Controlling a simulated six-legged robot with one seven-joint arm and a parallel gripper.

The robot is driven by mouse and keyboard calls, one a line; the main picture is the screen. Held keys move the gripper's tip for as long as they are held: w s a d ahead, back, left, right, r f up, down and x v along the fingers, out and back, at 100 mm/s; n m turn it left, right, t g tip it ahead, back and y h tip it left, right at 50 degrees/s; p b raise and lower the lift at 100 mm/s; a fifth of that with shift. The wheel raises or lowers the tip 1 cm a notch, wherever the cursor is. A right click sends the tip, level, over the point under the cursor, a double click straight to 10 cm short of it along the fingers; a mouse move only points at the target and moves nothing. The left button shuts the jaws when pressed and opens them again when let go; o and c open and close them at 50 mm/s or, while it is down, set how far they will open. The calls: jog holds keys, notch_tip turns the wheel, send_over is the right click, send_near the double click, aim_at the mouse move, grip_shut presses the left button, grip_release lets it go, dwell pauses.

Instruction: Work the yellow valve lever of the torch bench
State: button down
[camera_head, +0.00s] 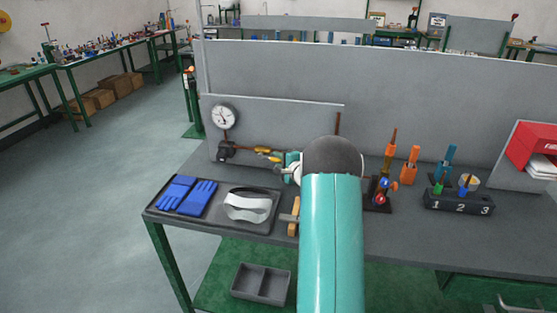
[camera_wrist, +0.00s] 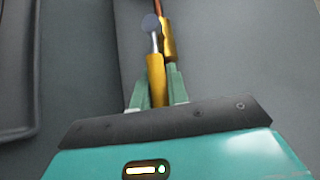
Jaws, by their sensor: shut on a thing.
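The yellow valve lever (camera_wrist: 156,75) stands between the green fingers of my gripper (camera_wrist: 158,82) in the wrist view. My gripper is shut on its yellow grip, and a thin metal stem runs from it to a round grey end. A second yellow piece (camera_wrist: 168,38) on a copper-coloured pipe lies close beside the stem. In the head view, yellow parts (camera_head: 264,150) show on the pipe left of my gripper (camera_head: 285,163). My arm hides much of the gripper and the bench behind it there.
A round gauge (camera_head: 223,116) stands on the pipe at left. A tray (camera_head: 268,228) with blue gloves (camera_head: 187,195) and a white strap-like item (camera_head: 246,205) lies in front. A torch stand (camera_head: 380,190) and a numbered block (camera_head: 459,203) are at right. A grey panel (camera_head: 430,100) stands behind.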

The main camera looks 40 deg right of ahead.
jog(key=shift+f+m+t, duration=0.45)
jog(key=shift+m+t, duration=0.05)
jog(key=shift+t, duration=0.2)
jog(key=c, duration=1.4)
grip_release()
jog(key=shift+o, duration=0.2)
jog(key=s, duration=0.4)
jog(key=s+a, duration=0.1)
jog(key=s, duration=0.7)
jog(key=shift+s+a+r, duration=0.2)
jog(key=shift+s+r, duration=0.1)
jog(key=shift+s+a, duration=0.1)
jog(key=shift+s, duration=0.4)
jog(key=shift+c, duration=0.5)
